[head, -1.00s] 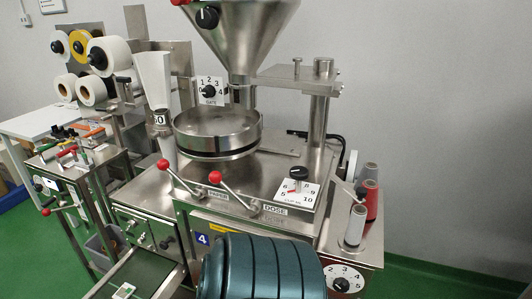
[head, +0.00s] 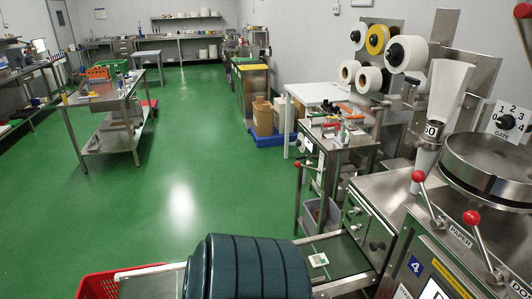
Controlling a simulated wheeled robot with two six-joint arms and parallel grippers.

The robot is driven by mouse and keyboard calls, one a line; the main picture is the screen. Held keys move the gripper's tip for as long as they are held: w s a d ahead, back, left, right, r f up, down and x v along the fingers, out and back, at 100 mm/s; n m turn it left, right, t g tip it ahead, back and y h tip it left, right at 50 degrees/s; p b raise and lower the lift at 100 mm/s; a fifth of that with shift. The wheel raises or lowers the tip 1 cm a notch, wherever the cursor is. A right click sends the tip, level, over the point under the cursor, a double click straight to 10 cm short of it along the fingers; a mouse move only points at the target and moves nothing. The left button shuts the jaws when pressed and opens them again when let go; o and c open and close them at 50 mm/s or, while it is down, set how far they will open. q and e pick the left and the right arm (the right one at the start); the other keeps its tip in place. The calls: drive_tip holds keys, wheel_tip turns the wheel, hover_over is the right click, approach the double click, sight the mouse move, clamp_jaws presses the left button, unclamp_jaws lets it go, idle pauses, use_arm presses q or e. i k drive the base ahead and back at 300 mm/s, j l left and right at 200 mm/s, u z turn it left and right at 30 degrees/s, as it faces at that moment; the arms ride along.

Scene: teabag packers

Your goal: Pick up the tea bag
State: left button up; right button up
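A small white square with a green mark, which looks like the tea bag (head: 319,260), lies flat on the dark green belt (head: 340,245) of a chute coming out of the packing machine (head: 445,225). It is at the lower middle of the head view, just right of a dark ribbed part of mine. That part hides the middle of the belt. Neither of my grippers shows in the head view, so whether they are open or shut is hidden.
A red crate (head: 95,285) is at the bottom left, near the belt's far end. Machine levers with red knobs (head: 472,217) stand at the right. A steel side table (head: 340,150) with small tools is behind the belt. The green floor (head: 180,200) at the left is largely clear.

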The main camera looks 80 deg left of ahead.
sight(318, 260)
drive_tip(key=u, duration=0.4)
drive_tip(key=j+u, duration=0.1)
drive_tip(key=u, duration=0.35)
drive_tip(key=i+u, duration=0.1)
drive_tip(key=u, duration=1.15)
drive_tip(key=k+z, duration=0.15)
drive_tip(key=z, duration=0.15)
